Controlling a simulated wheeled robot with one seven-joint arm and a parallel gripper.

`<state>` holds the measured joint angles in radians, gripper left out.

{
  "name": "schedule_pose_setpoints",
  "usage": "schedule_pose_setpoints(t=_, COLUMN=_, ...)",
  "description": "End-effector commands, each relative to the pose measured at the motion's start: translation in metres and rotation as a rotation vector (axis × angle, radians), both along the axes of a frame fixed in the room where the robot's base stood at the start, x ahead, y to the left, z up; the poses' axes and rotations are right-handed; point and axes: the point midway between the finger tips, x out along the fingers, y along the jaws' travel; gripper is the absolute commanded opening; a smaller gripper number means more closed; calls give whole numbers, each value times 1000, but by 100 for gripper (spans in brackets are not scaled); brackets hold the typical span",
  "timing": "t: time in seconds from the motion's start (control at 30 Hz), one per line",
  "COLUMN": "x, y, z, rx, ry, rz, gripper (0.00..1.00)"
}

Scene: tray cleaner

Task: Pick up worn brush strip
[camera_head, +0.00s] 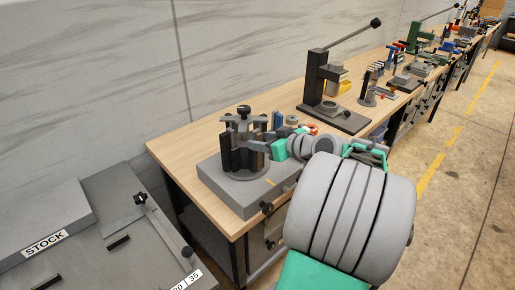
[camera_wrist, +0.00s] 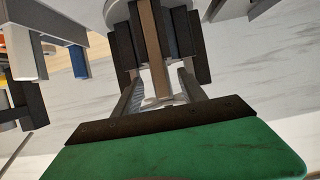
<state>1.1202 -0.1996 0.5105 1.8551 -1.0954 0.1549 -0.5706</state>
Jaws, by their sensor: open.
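A tray cleaner (camera_head: 232,155) with dark upright blocks around a round body and a black top knob stands on a grey base on the wooden bench. In the wrist view a narrow brown strip (camera_wrist: 152,45), apparently the worn brush strip, is seated between dark blocks (camera_wrist: 126,48). My gripper (camera_wrist: 158,80) is open, with one finger on each side of the strip's line. I cannot tell whether the fingers touch it. In the head view my gripper (camera_head: 259,147) is at the cleaner's right side; the strip cannot be made out there.
A lever press (camera_head: 322,85) stands behind on the bench (camera_head: 185,153), with small tools and more presses farther along. A grey stock surface (camera_head: 45,222) lies at the lower left. My arm covers part of the bench's front edge. The floor at right is clear.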

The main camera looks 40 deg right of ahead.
Motion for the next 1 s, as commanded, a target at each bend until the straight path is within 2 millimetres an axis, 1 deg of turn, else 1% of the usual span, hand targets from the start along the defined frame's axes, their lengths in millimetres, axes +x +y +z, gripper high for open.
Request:
schedule_pose_setpoints(t=0.07, x=4, y=1, z=-2, rx=0, ry=1, rz=0, gripper=49)
schedule_pose_setpoints(t=0.23, x=4, y=0, z=-3, rx=0, ry=1, rz=-2, gripper=49)
schedule_pose_setpoints(t=0.83, x=3, y=1, z=-2, rx=0, ry=2, rz=-1, gripper=0)
schedule_pose_setpoints(t=1.0, x=3, y=1, z=-2, rx=0, ry=2, rz=-1, gripper=0)
